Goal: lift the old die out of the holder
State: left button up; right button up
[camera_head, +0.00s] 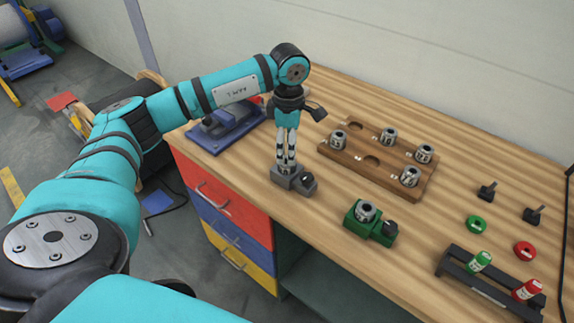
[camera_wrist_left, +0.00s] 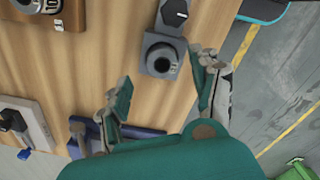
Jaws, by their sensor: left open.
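A grey holder (camera_head: 292,180) with a black knob stands near the front edge of the table. My left gripper (camera_head: 286,163) points straight down over this holder. My right gripper is out of view.
A green holder (camera_head: 359,230) with another metal die (camera_head: 365,211) stands to the right. A wooden tray (camera_head: 345,161) with several dies lies behind. A blue device (camera_head: 228,128) is at the left. A black rack (camera_head: 450,264) with green and red cylinders is at the far right.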

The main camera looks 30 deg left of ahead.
aim_at(287, 168)
pick_arm(q)
notch_tip(287, 168, down, 4)
jog(key=shift+s+r+p, duration=0.1)
jog(key=shift+p, duration=0.65)
jog(key=shift+f, duration=0.5)
jog(key=c, duration=0.7)
jog(key=shift+r, duration=0.1)
grip_shut()
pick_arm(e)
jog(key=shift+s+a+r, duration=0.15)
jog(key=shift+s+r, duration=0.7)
